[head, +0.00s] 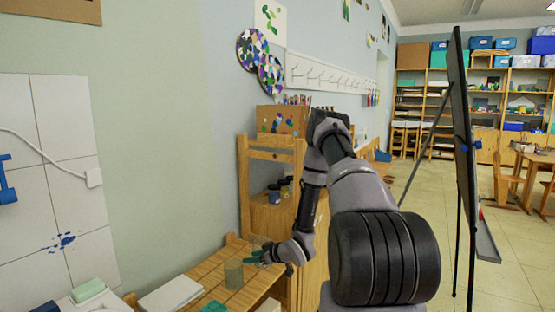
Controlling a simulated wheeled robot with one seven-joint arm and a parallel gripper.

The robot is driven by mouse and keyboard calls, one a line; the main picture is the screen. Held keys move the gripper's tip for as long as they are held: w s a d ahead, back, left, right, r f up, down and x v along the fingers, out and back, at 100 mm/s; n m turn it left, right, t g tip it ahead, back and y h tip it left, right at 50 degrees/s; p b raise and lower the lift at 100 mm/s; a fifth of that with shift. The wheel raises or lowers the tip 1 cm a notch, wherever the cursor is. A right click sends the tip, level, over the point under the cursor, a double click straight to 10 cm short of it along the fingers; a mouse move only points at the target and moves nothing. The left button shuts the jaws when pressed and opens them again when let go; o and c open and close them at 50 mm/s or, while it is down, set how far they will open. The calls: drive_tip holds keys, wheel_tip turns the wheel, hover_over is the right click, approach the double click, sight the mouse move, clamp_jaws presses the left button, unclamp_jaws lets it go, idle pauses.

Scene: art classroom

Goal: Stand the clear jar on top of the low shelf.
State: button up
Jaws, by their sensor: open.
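My arm reaches forward and down, and my gripper (259,256) is open over the slatted wooden top at lower centre. A grey-green, cylinder-shaped jar (233,273) stands upright on that slatted top (207,266), just left of my gripper and apart from it. A faint, see-through outline shows by my fingertips; it may be the clear jar, but it is too small to tell. A low wooden shelf unit (263,218) stands behind against the wall, with several small dark paint jars (274,193) on it. My arm hides part of its right side.
A white pad (170,295) and a green cloth-like item (213,307) lie at the lower left. A dark easel board (462,150) stands right of my arm. Tables and chairs (510,185) are far right, with open floor between.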

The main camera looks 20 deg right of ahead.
drive_tip(key=w+d+r+m+h, duration=0.1)
drive_tip(key=w+d+r+h, duration=0.15)
drive_tip(key=r, duration=0.55)
drive_tip(key=w+d+r+m+h, duration=0.1)
drive_tip(key=d+r+h, duration=0.15)
drive_tip(key=r, duration=0.65)
drive_tip(key=s+d+r+m+g+h, duration=0.1)
drive_tip(key=s+r+m, duration=0.15)
drive_tip(key=r, duration=0.55)
drive_tip(key=s+d+r+m+g+h, duration=0.1)
drive_tip(key=s+r, duration=0.3)
drive_tip(key=r, duration=0.4)
drive_tip(key=s+a+r+m, duration=0.3)
drive_tip(key=s+r, duration=0.8)
drive_tip(key=s, duration=0.2)
drive_tip(key=s+a+r+m+y, duration=0.1)
drive_tip(key=s+a+r, duration=0.1)
drive_tip(key=s, duration=0.6)
drive_tip(key=s+a+r+m+g+y, duration=0.1)
drive_tip(key=s+a+r, duration=0.2)
drive_tip(key=s, duration=0.5)
drive_tip(key=shift+a+g+y, duration=0.3)
drive_tip(key=shift+a, duration=0.25)
